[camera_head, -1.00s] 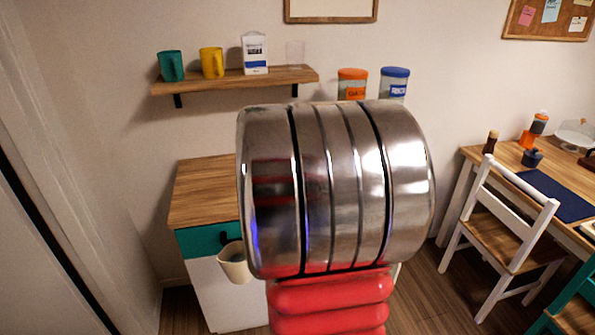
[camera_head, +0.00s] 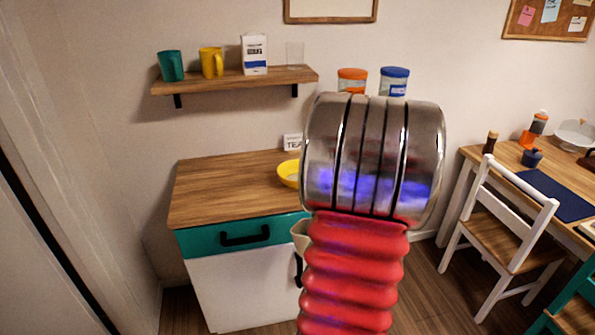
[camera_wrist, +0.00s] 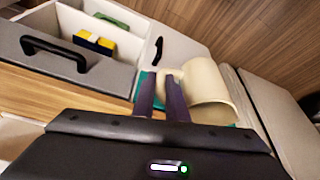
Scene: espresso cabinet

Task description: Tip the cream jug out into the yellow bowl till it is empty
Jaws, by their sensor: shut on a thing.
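The cream jug (camera_wrist: 212,92) is in the wrist view, right of my gripper (camera_wrist: 161,88). My gripper is shut on the jug's handle, and the jug looks tilted in that view. In the head view only a sliver of the jug (camera_head: 299,236) shows at the left edge of my arm, in front of the cabinet. The gripper itself is hidden there. The yellow bowl (camera_head: 287,174) sits on the wooden cabinet top, its right part hidden by my arm. The jug's contents cannot be seen.
The cabinet top (camera_head: 222,185) is clear left of the bowl. A box marked TEA (camera_head: 292,142) stands behind the bowl. A wall shelf (camera_head: 240,80) holds mugs and a carton. The wrist view shows an open compartment with a yellow block (camera_wrist: 93,42). A white chair (camera_head: 500,220) stands right.

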